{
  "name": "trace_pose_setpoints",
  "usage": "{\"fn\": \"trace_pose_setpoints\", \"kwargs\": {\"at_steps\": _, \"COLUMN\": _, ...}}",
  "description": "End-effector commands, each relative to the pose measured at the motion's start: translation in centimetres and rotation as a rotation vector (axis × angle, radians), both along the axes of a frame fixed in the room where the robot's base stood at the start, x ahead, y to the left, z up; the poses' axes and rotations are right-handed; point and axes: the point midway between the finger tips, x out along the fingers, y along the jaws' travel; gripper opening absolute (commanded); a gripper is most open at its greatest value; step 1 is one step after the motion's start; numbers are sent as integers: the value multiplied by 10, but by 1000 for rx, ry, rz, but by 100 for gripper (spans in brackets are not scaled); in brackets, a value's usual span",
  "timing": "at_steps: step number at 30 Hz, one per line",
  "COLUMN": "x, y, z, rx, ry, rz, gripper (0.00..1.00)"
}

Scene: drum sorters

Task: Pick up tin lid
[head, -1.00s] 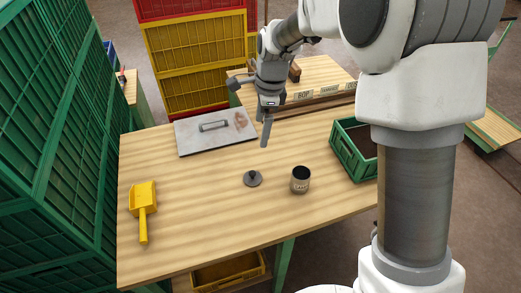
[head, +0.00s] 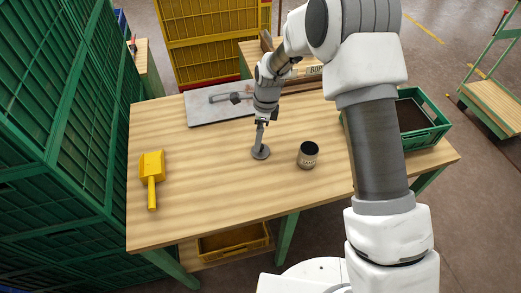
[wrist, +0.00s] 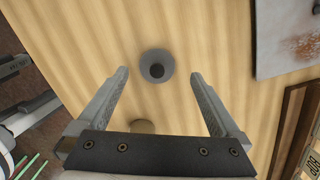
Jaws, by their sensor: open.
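The tin lid (head: 264,155) is a grey disc with a dark round knob in its middle, lying flat on the wooden table. My gripper (head: 260,143) points down, directly over the lid in the head view, and covers part of it. In the wrist view the whole lid (wrist: 147,58) shows just beyond and between the fingertips of my open gripper (wrist: 158,75). The fingers are apart and hold nothing. The gap in height between fingertips and lid is hard to tell. An open dark tin (head: 307,158) with a pale label stands right of the lid.
A yellow scoop (head: 152,175) lies at the table's left. A grey metal plate with a handle (head: 205,110) lies at the back. A green crate (head: 430,135) stands at the right, partly behind my arm. The table around the lid's left and front is clear.

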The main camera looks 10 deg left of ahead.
Motion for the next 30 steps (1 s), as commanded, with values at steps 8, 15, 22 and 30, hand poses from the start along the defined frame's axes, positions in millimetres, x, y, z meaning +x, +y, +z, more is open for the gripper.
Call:
{"fn": "trace_pose_setpoints", "kwargs": {"at_steps": 8, "x": -3, "y": -3, "z": -23, "rx": 0, "ry": 4, "rz": -1, "gripper": 100}}
{"fn": "trace_pose_setpoints", "kwargs": {"at_steps": 15, "x": -3, "y": -4, "z": -55, "rx": 1, "ry": 1, "rz": 0, "gripper": 100}}
{"fn": "trace_pose_setpoints", "kwargs": {"at_steps": 22, "x": -3, "y": -4, "z": -60, "rx": 1, "ry": -1, "rz": 0, "gripper": 100}}
{"fn": "trace_pose_setpoints", "kwargs": {"at_steps": 30, "x": -3, "y": -4, "z": -60, "rx": 1, "ry": -1, "rz": 0, "gripper": 66}}
